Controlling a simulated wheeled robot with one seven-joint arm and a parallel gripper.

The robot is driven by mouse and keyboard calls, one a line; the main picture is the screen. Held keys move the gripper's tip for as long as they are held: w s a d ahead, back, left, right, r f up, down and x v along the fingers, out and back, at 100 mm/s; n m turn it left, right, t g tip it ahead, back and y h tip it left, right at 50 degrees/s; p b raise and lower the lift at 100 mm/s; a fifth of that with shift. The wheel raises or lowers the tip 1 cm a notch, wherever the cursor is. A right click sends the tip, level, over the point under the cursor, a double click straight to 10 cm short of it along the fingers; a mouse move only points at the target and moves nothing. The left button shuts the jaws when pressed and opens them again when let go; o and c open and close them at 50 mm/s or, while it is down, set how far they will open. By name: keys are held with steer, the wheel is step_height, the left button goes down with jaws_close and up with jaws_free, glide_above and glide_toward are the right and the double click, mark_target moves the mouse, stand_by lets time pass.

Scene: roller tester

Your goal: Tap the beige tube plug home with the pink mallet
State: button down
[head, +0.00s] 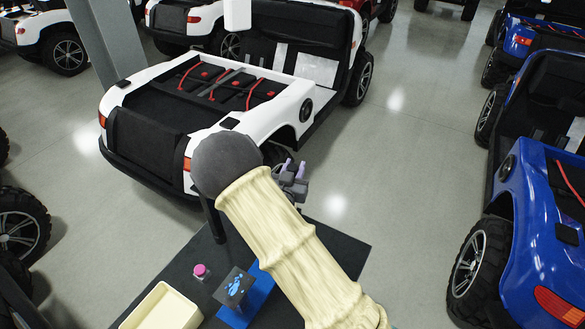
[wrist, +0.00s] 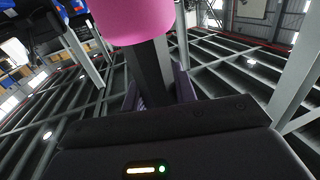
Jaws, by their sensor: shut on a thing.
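My gripper (head: 292,170), with purple fingers, shows in the head view just right of my dark wrist joint, above the far part of the dark table. In the wrist view, its purple fingers (wrist: 157,92) are shut around the dark handle of the pink mallet (wrist: 135,18). The mallet's large pink head fills the top of that view, beyond the fingertips. I cannot make out the mallet in the head view. I cannot pick out a beige tube plug or its tube in either view; my cream-sleeved arm covers part of the table.
The dark table (head: 335,243) carries a cream tray (head: 165,308), a small pink-topped item (head: 200,270) and a blue stand (head: 252,298) with a dark, blue-marked panel (head: 235,287). A white toy car (head: 150,85) stands beyond, a blue one (head: 540,230) at right.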

steer(key=shift+s+r, duration=0.15)
steer(key=shift+s, duration=0.1)
steer(key=shift+a, duration=0.2)
step_height(320, 180, down, 5)
steer(key=b, duration=0.4)
steer(key=shift+d+r, duration=0.1)
steer(key=shift+r, duration=0.1)
steer(key=shift+s+r, duration=0.1)
steer(key=shift+w+r+p, duration=0.15)
steer(key=shift+r+p, duration=0.25)
steer(key=shift+r, duration=0.5)
steer(key=shift+w+r+p, duration=0.15)
steer(key=shift+r+p, duration=0.25)
steer(key=shift+r, duration=0.5)
